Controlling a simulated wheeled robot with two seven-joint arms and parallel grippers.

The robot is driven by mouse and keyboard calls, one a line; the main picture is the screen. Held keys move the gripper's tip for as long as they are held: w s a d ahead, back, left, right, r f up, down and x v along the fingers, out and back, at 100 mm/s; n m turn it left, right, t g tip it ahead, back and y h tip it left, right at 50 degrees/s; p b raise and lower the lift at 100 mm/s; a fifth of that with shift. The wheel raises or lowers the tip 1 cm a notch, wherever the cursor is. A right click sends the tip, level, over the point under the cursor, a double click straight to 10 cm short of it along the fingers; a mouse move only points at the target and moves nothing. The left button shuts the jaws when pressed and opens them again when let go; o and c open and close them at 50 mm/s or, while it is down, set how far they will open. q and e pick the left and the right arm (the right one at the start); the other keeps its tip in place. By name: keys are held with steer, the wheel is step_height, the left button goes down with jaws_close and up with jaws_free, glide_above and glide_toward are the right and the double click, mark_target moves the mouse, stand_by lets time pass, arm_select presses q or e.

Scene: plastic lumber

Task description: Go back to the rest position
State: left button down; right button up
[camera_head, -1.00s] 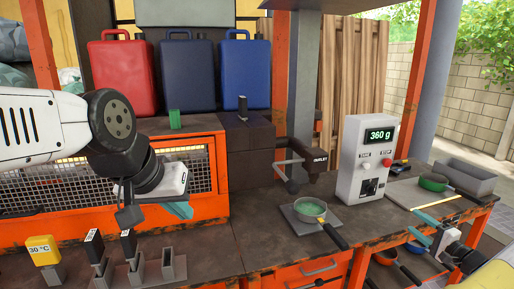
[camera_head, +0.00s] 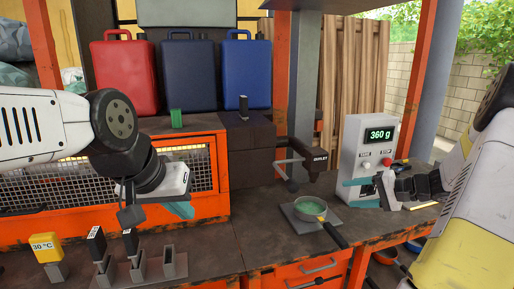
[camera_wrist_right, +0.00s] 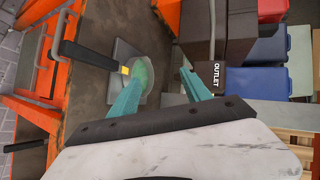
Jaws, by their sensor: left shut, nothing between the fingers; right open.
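My left gripper (camera_head: 180,209) hangs at the left in the head view, above the workbench in front of the orange mesh-fronted machine. Its teal fingers are shut with nothing seen between them. My right gripper (camera_head: 378,194) is in front of the white scale box reading 360 g (camera_head: 367,150), its arm coming in from the right. In the right wrist view its two teal fingers (camera_wrist_right: 162,74) are spread and empty. The pan of green material (camera_head: 310,206) sits on the grey scale plate (camera_head: 296,222), apart from the right gripper in the head view.
The outlet arm (camera_head: 318,162) juts out behind the pan. Upright holders with a yellow 30 °C tag (camera_head: 44,247) stand at the front left. Red (camera_head: 123,77) and blue (camera_head: 187,77) canisters stand at the back. Orange posts frame the bench.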

steer(key=s+a+r+n+g+h, duration=0.1)
steer(key=s+a+r+n+g, duration=0.3)
steer(key=a, duration=0.5)
steer(key=s+a+r+n+t+h, duration=0.1)
steer(key=s+a+r+h, duration=0.2)
steer(key=s, duration=0.7)
steer(key=s+a+r+n+t+h, duration=0.1)
steer(key=s+a+r+h, duration=0.3)
steer(key=s, duration=0.7)
steer(key=shift+s+a+r+n, duration=0.2)
steer(key=shift+a+r+n, duration=0.1)
steer(key=shift+r+n, duration=0.4)
